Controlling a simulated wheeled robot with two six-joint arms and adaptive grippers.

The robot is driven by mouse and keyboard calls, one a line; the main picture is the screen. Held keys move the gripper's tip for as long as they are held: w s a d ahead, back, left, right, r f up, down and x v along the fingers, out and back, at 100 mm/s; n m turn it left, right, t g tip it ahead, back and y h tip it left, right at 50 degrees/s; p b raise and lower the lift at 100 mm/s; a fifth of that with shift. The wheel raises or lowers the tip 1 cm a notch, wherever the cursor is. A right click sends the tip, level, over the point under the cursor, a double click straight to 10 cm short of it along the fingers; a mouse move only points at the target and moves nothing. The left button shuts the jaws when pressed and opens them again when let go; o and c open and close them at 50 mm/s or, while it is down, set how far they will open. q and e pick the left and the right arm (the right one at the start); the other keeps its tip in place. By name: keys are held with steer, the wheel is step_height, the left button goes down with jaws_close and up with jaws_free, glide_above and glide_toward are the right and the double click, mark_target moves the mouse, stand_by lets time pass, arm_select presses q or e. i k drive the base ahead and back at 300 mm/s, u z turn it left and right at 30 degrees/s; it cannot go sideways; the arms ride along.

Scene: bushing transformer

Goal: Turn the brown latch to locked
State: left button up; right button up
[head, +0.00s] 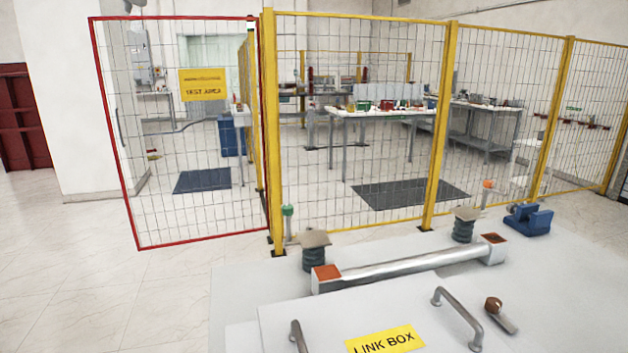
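The brown latch (493,305) is a small rounded brown knob with a flat grey lever (507,323) that points down and to the right. It sits on the pale top of the box at the lower right of the head view, just right of a curved metal handle. I cannot tell from its look whether it is locked. Neither of my grippers is in view.
A lid with a yellow LINK BOX sign (385,340) carries two metal handles (459,314) (298,337). Behind it lie a silver bar (400,268), dark ribbed insulators (313,252) and a blue clamp (528,219). A yellow mesh fence (434,130) stands beyond.

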mark_target(493, 305)
steer(key=u, duration=0.15)
steer(key=k, duration=0.95)
steer(key=z, duration=1.15)
steer(key=i, duration=0.75)
steer(key=z, duration=0.1)
